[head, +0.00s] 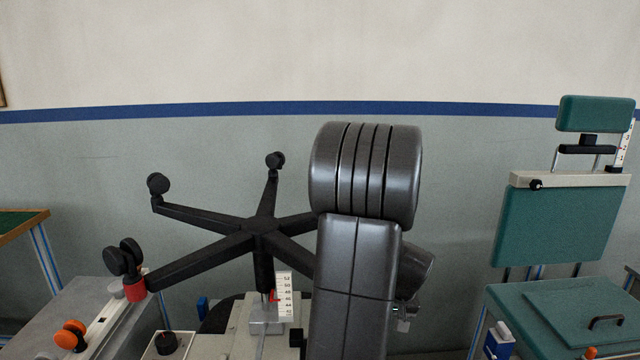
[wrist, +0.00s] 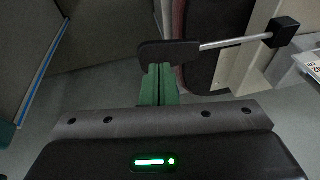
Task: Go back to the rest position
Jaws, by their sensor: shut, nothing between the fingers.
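My gripper (wrist: 159,70) shows in the wrist view with its two green fingers together and nothing between them. Its fingertips are at the lower edge of a black paddle-shaped handle (wrist: 168,52); I cannot tell whether they touch it. The handle sits on a thin metal rod (wrist: 235,42) that runs right to a black block (wrist: 284,31). In the head view my arm rises in the middle and hides what is behind it; my gripper does not show there.
An upturned black five-legged chair base (head: 262,229) with casters stands left of my arm. A grey bench (head: 62,295) with orange and black knobs is at lower left. A teal chair (head: 550,225) stands at right. The upper wall area is clear.

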